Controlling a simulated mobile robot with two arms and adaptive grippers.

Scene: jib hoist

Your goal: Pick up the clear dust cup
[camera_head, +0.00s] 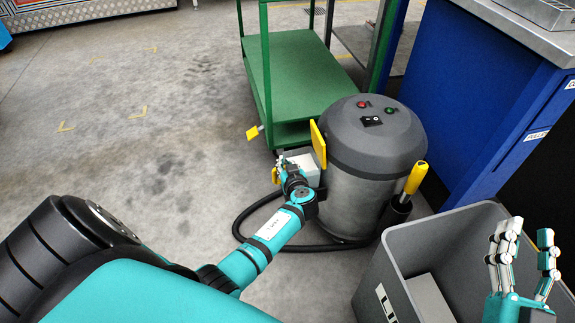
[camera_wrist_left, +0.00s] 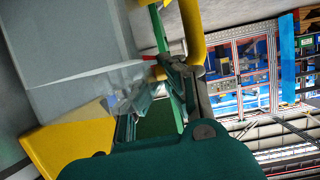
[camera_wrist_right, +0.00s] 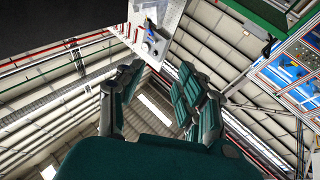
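The clear dust cup appears to be the pale, box-like, see-through part (camera_head: 305,166) at the front left of the grey drum vacuum (camera_head: 350,195). In the left wrist view a translucent grey wall (camera_wrist_left: 70,45) fills the upper left, with a yellow bar (camera_wrist_left: 194,30) beside it. My left gripper (camera_head: 281,168) is at the cup's left side. In its wrist view the fingers (camera_wrist_left: 168,78) lie next to the yellow bar; whether they close around it is hidden. My right gripper (camera_head: 522,245) is open and empty, fingers up, above the grey bin.
A grey bin (camera_head: 398,292) with a light block inside stands at the lower right. A green cart (camera_head: 300,65) is behind the vacuum, a blue workbench (camera_head: 460,90) to its right. A black hose (camera_head: 290,246) lies on the floor. The floor at left is clear.

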